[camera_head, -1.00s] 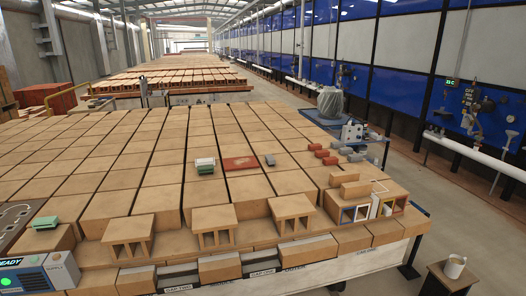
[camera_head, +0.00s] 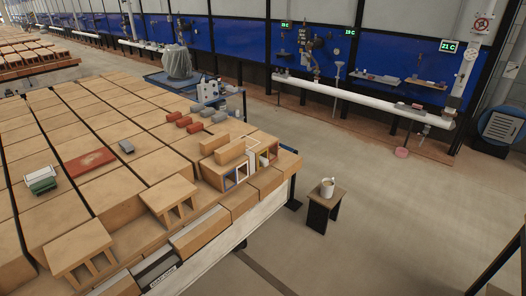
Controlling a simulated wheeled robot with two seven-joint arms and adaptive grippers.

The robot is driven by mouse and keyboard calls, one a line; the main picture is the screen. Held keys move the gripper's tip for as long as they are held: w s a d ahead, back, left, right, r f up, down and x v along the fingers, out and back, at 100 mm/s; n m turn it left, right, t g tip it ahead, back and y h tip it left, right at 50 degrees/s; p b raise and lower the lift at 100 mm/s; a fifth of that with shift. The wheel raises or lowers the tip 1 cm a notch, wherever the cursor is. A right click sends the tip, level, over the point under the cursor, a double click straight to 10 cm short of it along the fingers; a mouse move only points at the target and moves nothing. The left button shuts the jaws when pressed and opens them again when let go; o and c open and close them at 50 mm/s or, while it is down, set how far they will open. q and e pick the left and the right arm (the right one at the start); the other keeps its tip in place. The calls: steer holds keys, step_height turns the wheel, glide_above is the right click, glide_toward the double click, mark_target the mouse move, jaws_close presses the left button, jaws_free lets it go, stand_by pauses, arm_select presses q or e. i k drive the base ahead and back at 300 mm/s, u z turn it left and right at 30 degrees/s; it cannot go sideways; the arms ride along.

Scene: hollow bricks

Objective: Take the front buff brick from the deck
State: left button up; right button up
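Two small buff bricks lie side by side on the deck (camera_head: 112,187) of large tan hollow blocks, near its right corner. The front buff brick (camera_head: 230,152) is nearer to me, just behind the blue-framed opening. The rear buff brick (camera_head: 214,143) lies close behind it. Neither of my grippers is in the picture.
Red bricks (camera_head: 183,121) and grey bricks (camera_head: 207,113) lie behind the buff ones. Coloured frames, including a white one (camera_head: 250,143), stand at the right. A green-and-white stack (camera_head: 40,180) sits left. A stool (camera_head: 322,208) bears a mug (camera_head: 327,187). Open floor lies right.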

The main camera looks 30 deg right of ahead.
mark_target(225, 153)
steer(key=z, duration=1.3)
steer(key=i, duration=2.9)
steer(key=u, duration=2.15)
